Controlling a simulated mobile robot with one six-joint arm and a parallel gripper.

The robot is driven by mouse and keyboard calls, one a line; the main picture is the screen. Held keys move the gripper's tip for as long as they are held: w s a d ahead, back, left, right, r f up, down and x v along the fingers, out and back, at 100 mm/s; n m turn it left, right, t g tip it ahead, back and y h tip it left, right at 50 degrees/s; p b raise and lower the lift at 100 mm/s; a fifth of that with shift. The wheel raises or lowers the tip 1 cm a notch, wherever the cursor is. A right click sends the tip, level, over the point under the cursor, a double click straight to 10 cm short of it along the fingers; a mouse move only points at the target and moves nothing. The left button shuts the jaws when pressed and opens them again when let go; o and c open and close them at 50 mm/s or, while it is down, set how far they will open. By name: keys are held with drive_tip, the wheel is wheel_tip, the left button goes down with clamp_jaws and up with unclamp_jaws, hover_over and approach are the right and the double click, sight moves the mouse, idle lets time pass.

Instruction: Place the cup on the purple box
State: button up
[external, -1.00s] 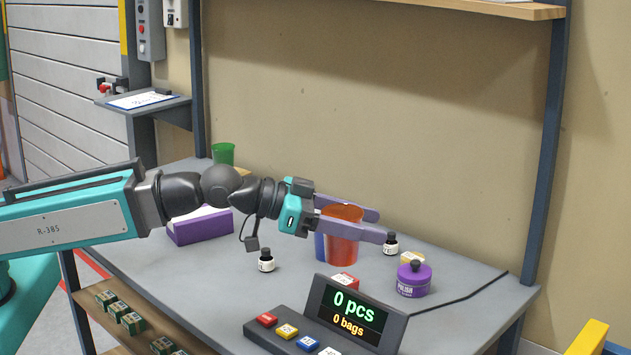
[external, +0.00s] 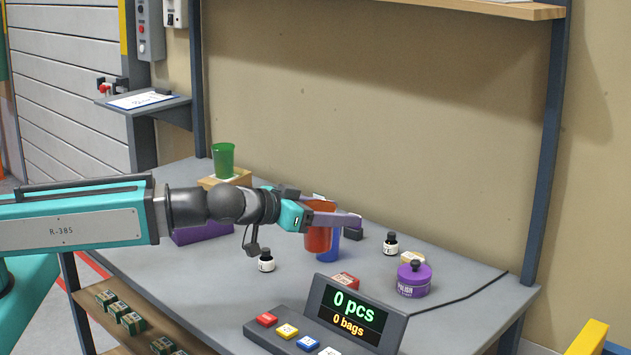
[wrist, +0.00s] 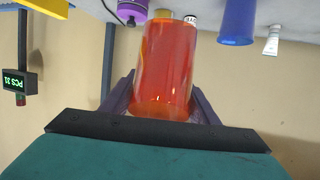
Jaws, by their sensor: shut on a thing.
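The orange cup (external: 317,238) is a see-through tumbler. My gripper (external: 335,219) is shut on it, with a purple finger on each side; the wrist view shows the orange cup (wrist: 163,75) between the fingers. In the external view the cup appears upright, and it seems to be above the table.
Two small bottles (external: 266,261) (external: 390,244) and a purple polish jar (external: 413,279) stand on the table (external: 215,285). A counter display (external: 345,312) with coloured buttons is at the front. A dark small block (external: 354,233) lies behind the cups. The wall closes the back.

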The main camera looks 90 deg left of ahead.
drive_tip(key=s+a+n+g+y+p, duration=0.3)
drive_tip(key=s+a+n+g+y, duration=0.65)
drive_tip(key=s+a, duration=1.6)
drive_tip(key=s+a+r+n+g+h, duration=0.1)
drive_tip(key=s+a+n+g+h, duration=0.2)
drive_tip(key=s+a+n+g, duration=0.3)
drive_tip(key=s+a+g, duration=0.1)
drive_tip(key=s+g, duration=0.1)
drive_tip(key=s, duration=0.1)
drive_tip(key=shift+r, duration=0.4)
drive_tip(key=shift+w+n, duration=0.1)
drive_tip(key=shift+n, duration=0.15)
drive_tip(key=shift+f+p, duration=0.7)
drive_tip(key=shift+f, duration=1.55)
drive_tip(key=shift+f, duration=0.1)
drive_tip(key=shift+f+p, duration=0.5)
drive_tip(key=shift+f, duration=1.15)
